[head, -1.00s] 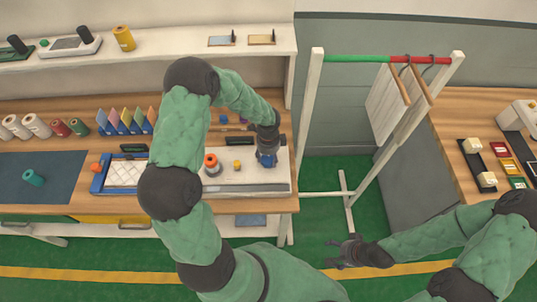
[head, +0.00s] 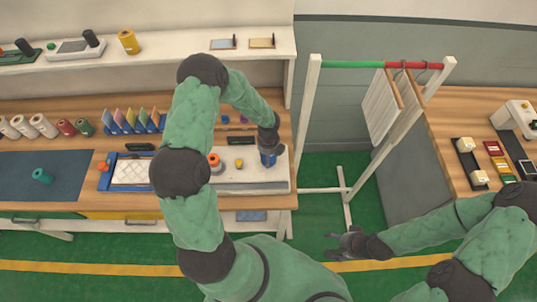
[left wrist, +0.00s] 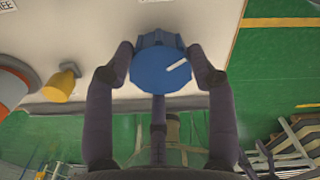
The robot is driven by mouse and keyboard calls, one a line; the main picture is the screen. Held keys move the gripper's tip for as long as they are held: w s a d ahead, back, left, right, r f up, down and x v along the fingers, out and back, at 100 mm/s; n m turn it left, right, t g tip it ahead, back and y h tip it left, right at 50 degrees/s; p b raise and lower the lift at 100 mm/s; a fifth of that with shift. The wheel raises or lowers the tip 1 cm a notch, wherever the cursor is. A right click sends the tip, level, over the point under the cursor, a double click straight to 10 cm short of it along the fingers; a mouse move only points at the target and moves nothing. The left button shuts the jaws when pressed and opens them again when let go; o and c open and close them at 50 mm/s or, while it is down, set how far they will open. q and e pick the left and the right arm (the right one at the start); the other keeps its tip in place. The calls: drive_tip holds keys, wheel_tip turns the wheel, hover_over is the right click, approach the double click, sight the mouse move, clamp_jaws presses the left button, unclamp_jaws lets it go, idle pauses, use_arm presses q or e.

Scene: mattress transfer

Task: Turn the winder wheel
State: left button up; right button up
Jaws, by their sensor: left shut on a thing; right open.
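The winder wheel is a blue, many-sided knob (left wrist: 160,68) with a white mark pointing to the upper right in the left wrist view. It stands at the right end of the white winder board (head: 240,186). My left gripper (left wrist: 160,77) is shut on the wheel, one finger on each side. In the head view the wheel (head: 268,158) is partly hidden under my left gripper. My right gripper (head: 340,246) is open and empty, above the green floor to the right of the bench.
An orange-topped spool (head: 214,160) and a small yellow knob (head: 239,164) stand on the board left of the wheel. A blue-edged tray (head: 128,172) with a white quilted pad lies further left. A hanging rack (head: 308,115) stands right of the bench.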

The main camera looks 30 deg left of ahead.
use_arm(q)
drive_tip(key=shift+m, duration=0.3)
drive_tip(key=o, duration=1.2)
drive_tip(key=shift+c, duration=0.2)
wheel_tip(320, 180, up, 12)
idle(0.4)
